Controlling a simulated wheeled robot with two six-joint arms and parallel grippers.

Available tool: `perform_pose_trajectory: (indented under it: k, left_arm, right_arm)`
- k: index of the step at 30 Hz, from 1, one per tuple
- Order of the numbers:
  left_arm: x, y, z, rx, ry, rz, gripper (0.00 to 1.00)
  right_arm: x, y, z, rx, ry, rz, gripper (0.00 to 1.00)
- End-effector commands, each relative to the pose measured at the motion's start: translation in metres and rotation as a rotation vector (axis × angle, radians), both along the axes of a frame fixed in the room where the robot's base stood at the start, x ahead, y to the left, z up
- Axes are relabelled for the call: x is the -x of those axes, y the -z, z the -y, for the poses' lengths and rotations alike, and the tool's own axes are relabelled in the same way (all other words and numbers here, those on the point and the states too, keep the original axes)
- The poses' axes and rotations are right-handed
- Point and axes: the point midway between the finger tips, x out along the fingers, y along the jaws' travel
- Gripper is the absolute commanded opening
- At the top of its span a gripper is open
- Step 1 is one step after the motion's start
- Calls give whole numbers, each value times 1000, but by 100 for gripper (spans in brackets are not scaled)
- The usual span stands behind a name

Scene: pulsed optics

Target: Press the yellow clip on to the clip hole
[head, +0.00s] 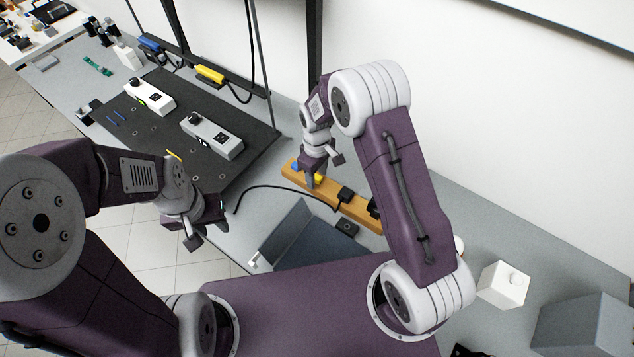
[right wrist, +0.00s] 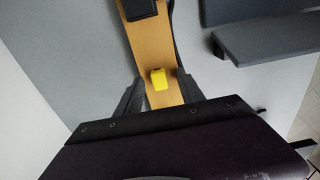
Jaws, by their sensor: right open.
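The yellow clip (right wrist: 158,78) sits on the long orange-brown wooden bar (right wrist: 152,45) in the right wrist view. In the head view a small yellow patch, likely this clip, shows beside my right gripper (head: 325,170), partly hidden by a finger. My right gripper is open, with its fingers (right wrist: 159,92) on either side of the bar and the clip apart from both. My left gripper (head: 207,226) looks open and empty near the front edge of the black board. I cannot tell which hole is the clip hole.
The black board (head: 150,140) carries two white boxes, a near one (head: 212,136) and a far one (head: 150,95), and small holes. An open grey case (head: 305,240) lies in front of the wooden bar. Black blocks and a cable sit along the bar. A white block (head: 503,285) stands at right.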

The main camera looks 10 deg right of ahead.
Motion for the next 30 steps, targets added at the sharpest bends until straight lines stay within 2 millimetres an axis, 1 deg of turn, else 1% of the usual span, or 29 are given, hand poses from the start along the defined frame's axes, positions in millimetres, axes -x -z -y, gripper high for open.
perform_pose_trajectory:
  k: [4,5,6,8,9,10,17,25,27,30]
  left_arm:
    - [0,-1,0,0,0,1,36]
    - [0,-1,0,0,0,1,36]
    - [0,-1,0,0,0,1,36]
    - [0,-1,0,0,0,1,36]
    - [0,-1,0,0,0,1,36]
    - [0,-1,0,0,0,0,36]
    - [0,-3,0,0,0,0,36]
    - [0,-15,0,0,0,0,36]
    - [0,-12,0,0,0,0,36]
    - [0,-18,0,0,0,0,36]
  right_arm:
    - [0,-1,0,0,0,0,45]
    - [0,-1,0,0,0,0,43]
    - [0,-1,0,-1,0,1,32]
    - [0,-1,0,-1,0,1,15]
    - [0,-1,0,-1,0,1,4]
    - [0,-1,0,0,0,0,0]
    - [0,-3,0,0,0,0,0]
    - [0,-17,0,-1,0,1,0]
    - [0,-14,0,0,0,0,0]
    - [0,-20,0,-1,0,1,0]
